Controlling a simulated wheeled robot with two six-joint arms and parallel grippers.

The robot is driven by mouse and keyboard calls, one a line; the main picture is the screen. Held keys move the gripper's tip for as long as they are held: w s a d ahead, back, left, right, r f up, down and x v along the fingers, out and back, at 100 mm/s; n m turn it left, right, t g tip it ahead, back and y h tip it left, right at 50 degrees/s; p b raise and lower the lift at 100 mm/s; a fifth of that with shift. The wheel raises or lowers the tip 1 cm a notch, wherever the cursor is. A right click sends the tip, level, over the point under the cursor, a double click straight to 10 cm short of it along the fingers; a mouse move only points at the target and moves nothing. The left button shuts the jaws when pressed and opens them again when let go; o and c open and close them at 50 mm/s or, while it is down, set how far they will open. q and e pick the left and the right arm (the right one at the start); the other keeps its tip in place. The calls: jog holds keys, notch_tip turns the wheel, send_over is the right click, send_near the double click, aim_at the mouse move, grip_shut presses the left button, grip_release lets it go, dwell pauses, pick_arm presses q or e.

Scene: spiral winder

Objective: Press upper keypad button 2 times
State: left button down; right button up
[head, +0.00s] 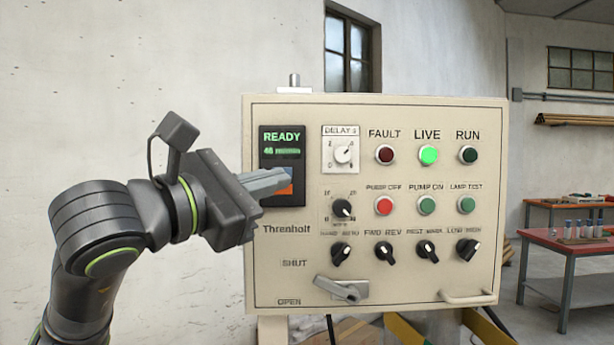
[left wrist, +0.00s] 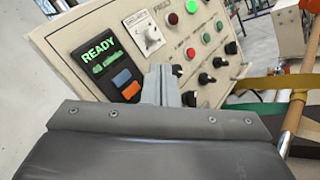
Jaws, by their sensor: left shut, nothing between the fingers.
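The keypad (head: 283,140) is a dark panel at the left of the control box, with a screen reading READY in green. In the left wrist view the keypad (left wrist: 98,55) shows a blue upper button (left wrist: 122,77) and an orange lower button (left wrist: 131,90). My left gripper (head: 284,180) is shut and empty, its fingertips in front of the buttons. In the head view the fingers cover most of both buttons. In the left wrist view the fingers (left wrist: 160,84) appear just right of the buttons. I cannot tell whether they touch. My right gripper is in neither view.
The cream control box (head: 400,290) carries several knobs, lamps and buttons; the green LIVE lamp (head: 428,155) is lit. A lever (head: 340,289) sticks out low on the box. A red table (head: 565,240) stands at the right. Left of the box is bare wall.

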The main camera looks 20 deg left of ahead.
pick_arm(q)
jog(key=shift+s+d, duration=0.1)
jog(key=shift+s, duration=0.15)
jog(key=w+a, duration=0.4)
jog(key=w, duration=0.4)
dwell(0.4)
jog(key=shift+w, duration=0.1)
dwell(1.9)
jog(key=shift+w+a, duration=0.1)
jog(key=shift+w, duration=0.2)
